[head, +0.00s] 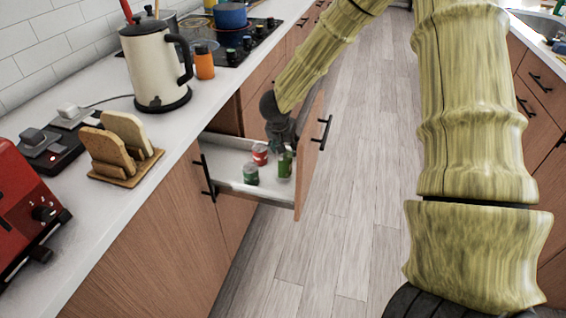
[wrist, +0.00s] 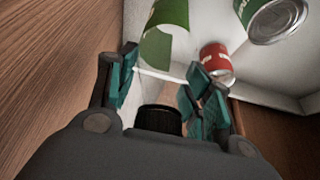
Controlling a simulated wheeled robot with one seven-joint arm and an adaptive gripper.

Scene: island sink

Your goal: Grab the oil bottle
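The oil bottle appears to be the item with a green label (wrist: 165,40) in the drawer, seen at the top of the wrist view. A black cap (wrist: 160,119), apparently its top, shows between my gripper's teal fingers (wrist: 163,90). The fingers are apart on either side of the cap, and I see no clear contact. In the head view, my gripper (head: 281,143) points down into the open drawer over the green bottle (head: 285,165). The gripper hides the bottle's upper part there.
A red can (wrist: 215,60) and a green can (wrist: 276,20) stand in the drawer beside the bottle. The drawer (head: 228,184) is pulled out, with its front panel (head: 309,160) close to my gripper. A kettle (head: 155,65) stands on the counter above.

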